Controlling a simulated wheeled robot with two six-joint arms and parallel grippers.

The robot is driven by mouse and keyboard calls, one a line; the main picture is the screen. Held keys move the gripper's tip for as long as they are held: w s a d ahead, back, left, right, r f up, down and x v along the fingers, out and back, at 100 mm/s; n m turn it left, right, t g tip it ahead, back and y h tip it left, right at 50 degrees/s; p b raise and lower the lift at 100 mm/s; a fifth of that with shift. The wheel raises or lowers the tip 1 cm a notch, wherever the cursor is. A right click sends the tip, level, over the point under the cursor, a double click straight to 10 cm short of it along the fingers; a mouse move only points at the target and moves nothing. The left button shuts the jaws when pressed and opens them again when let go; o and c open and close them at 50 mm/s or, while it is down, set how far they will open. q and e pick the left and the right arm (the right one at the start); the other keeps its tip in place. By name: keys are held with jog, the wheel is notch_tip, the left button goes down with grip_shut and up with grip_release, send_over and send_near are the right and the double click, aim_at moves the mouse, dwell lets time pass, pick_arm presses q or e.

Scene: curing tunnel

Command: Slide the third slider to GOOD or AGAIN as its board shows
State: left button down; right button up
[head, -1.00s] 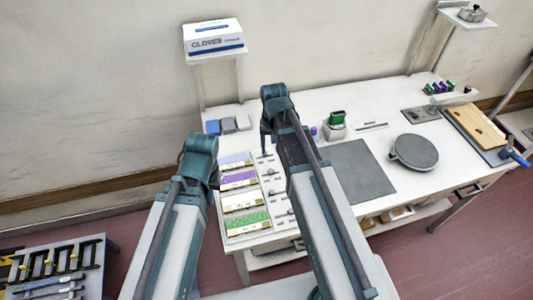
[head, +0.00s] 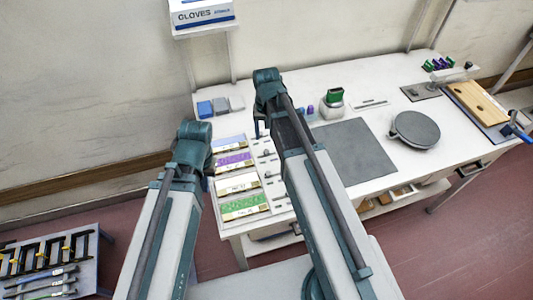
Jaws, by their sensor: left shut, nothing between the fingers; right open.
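A panel at the left end of the white table carries a column of boards: a pale blue one (head: 230,142), a purple one (head: 234,161), a whitish one (head: 237,183) and a green one (head: 243,205). Small sliders (head: 271,174) sit in a strip just right of them, partly behind my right arm. Their positions and the board lettering are too small to read. My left gripper (head: 207,184) is shut and empty, above the panel's left edge. My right gripper (head: 259,130) is open, above the panel's far end, its fingers mostly hidden by its own wrist.
Blue and grey blocks (head: 213,106) lie behind the panel. A dark mat (head: 353,150), a round grey disc (head: 415,129) and a green-topped container (head: 333,103) stand to the right. A gloves box (head: 203,14) sits on a raised shelf. A tool rack (head: 50,262) is at lower left.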

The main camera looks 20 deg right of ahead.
aim_at(267, 151)
notch_tip(267, 151, down, 9)
jog(key=b, duration=0.7)
jog(key=shift+r, duration=0.2)
grip_shut()
dwell(0.9)
